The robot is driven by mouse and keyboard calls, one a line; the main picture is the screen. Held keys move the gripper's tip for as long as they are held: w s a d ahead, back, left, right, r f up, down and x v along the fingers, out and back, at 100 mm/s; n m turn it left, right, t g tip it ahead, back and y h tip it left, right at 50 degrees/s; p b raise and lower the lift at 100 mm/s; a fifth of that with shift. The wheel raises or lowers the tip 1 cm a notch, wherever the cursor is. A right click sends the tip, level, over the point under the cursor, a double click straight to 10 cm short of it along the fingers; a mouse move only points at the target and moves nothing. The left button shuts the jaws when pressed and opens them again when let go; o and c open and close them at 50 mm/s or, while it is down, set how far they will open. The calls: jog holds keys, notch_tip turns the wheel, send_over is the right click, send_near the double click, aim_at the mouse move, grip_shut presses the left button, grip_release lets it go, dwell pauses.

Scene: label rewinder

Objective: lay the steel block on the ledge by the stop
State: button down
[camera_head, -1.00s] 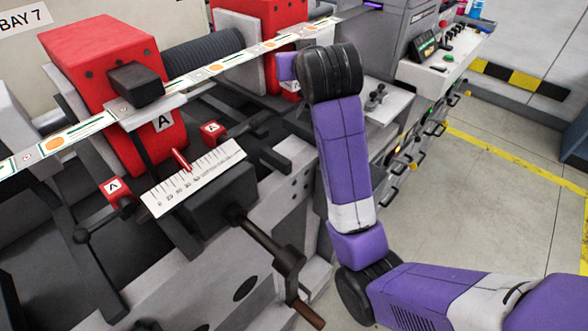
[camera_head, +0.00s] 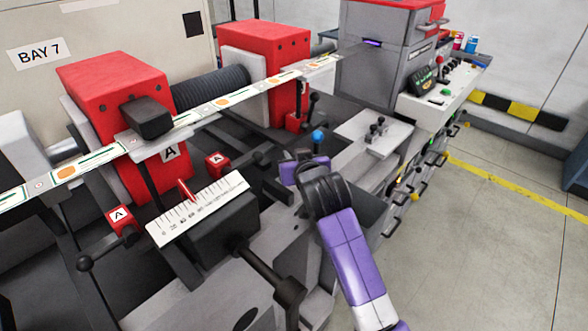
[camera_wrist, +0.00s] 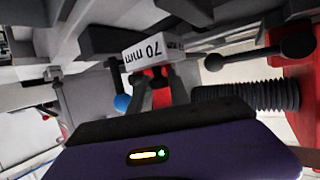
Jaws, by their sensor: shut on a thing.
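A pale grey block marked "70 mm" (camera_wrist: 152,48), its lettering upside down, shows in the wrist view at the tips of my gripper (camera_wrist: 157,74). My gripper is shut on this block, which I take to be the steel block. In the head view my purple and black wrist (camera_head: 322,185) is over the front of the machine, right of the white ruled scale (camera_head: 197,208). The block and fingertips are hidden there. I cannot clearly pick out the ledge or its stop; a flat grey plate (camera_head: 352,128) with small dark knobs lies to the right.
A blue-knobbed lever (camera_head: 318,135) stands just behind my wrist; its knob also shows in the wrist view (camera_wrist: 122,103). Red housings (camera_head: 118,85) and the label web (camera_head: 225,101) are behind. A black crank arm (camera_head: 262,268) juts out in front. Open floor (camera_head: 470,235) is at right.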

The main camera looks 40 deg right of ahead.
jog(key=shift+f, duration=2.25)
jog(key=shift+f, duration=0.2)
jog(key=c, duration=1.2)
grip_release()
